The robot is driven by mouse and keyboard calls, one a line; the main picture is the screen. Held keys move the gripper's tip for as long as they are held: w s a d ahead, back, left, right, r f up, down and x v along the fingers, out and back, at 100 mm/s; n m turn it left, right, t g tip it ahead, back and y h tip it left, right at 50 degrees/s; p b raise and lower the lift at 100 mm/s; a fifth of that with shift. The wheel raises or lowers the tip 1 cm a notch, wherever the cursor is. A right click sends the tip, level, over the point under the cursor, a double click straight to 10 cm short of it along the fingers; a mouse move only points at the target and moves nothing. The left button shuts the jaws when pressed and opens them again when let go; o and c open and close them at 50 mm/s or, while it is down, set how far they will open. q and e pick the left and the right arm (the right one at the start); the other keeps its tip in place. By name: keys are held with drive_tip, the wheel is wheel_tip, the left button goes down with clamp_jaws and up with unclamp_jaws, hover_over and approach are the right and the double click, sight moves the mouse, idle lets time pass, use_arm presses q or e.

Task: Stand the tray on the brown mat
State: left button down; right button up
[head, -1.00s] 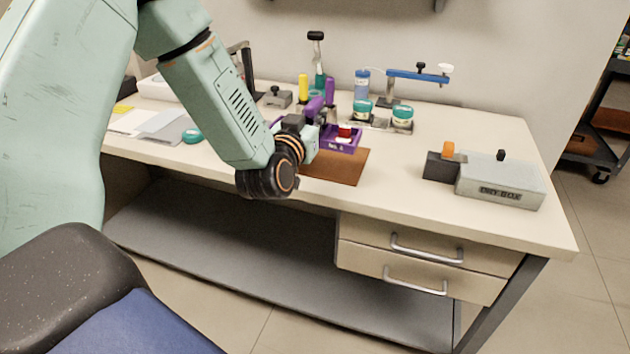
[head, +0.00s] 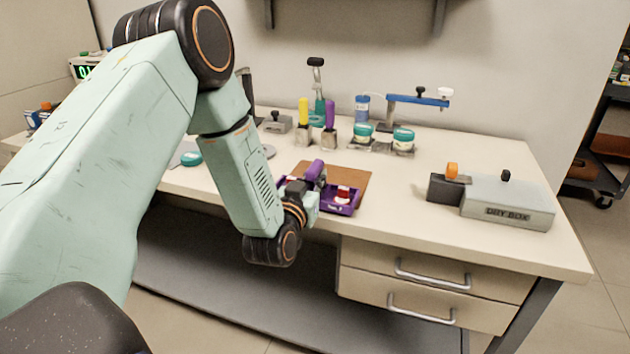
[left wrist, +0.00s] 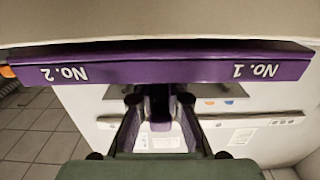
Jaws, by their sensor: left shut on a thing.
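The purple tray (head: 345,209) is at the front edge of the brown mat (head: 348,177), in front of most of it. It holds a red and white item (head: 342,194). I cannot tell whether the tray touches the mat or hovers over it. My right gripper is out of view.
A grey dry box (head: 510,200) stands on the desk at the right. Teal-lidded jars (head: 403,138), a blue-armed stand (head: 415,100) and yellow (head: 303,110) and purple (head: 330,113) handles stand behind the mat. The desk between mat and dry box is clear.

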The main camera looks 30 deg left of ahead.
use_arm(q)
drive_tip(key=shift+s+d, duration=0.15)
drive_tip(key=shift+f, duration=0.2)
drive_tip(key=c, duration=1.7)
unclamp_jaws()
drive_tip(key=shift+f, duration=0.15)
drive_tip(key=o, duration=0.3)
